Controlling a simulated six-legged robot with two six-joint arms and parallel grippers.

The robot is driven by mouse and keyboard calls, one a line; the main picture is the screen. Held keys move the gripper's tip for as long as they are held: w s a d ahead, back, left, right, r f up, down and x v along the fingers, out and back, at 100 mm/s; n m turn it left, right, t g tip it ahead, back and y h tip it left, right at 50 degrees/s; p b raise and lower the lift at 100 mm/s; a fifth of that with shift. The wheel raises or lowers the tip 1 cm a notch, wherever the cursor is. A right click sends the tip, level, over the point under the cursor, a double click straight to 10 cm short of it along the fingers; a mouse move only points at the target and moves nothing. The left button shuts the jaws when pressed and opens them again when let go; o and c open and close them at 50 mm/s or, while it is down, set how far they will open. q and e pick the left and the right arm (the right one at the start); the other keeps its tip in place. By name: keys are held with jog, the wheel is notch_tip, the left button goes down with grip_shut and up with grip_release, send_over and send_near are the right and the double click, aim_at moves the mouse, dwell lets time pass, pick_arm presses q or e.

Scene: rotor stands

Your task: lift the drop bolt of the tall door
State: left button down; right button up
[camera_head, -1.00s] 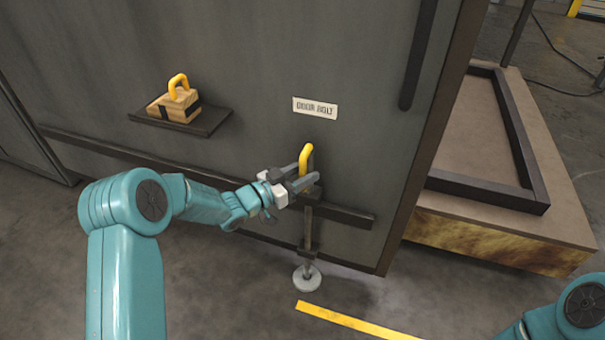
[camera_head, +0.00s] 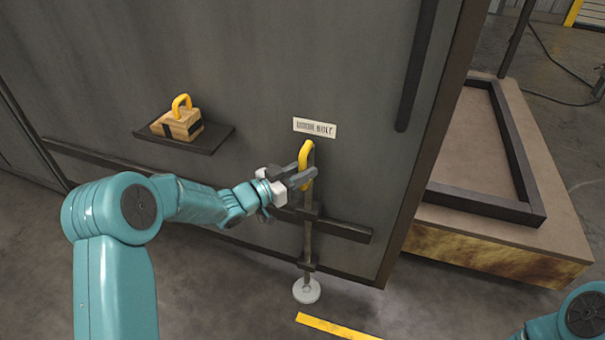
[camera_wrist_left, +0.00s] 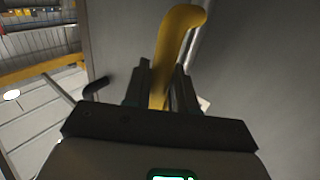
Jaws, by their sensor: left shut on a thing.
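The drop bolt (camera_head: 307,235) is a dark upright rod on the lower part of the tall grey door (camera_head: 290,60), with a yellow handle (camera_head: 306,152) at its top. My left gripper (camera_head: 303,178) is shut on this handle, just below the door bolt label (camera_head: 315,128). In the left wrist view the handle (camera_wrist_left: 175,50) stands up between the two fingers (camera_wrist_left: 160,88). The bolt runs through guides above a pale round floor plate (camera_head: 306,291). I cannot tell whether its lower end is clear of the plate. My right gripper is not in view.
A wooden block with a yellow loop (camera_head: 178,123) sits on a dark shelf (camera_head: 205,142) on the door. A dark rail (camera_head: 345,229) crosses the door behind the bolt. A low platform with a dark frame (camera_head: 480,207) stands at the right. A yellow strip (camera_head: 330,326) marks the floor.

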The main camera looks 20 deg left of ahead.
pick_arm(q)
jog(key=c, duration=1.1)
grip_release()
jog(key=shift+s+a, duration=0.1)
jog(key=p+v, duration=0.2)
jog(key=v, duration=1.4)
jog(key=shift+s, duration=0.1)
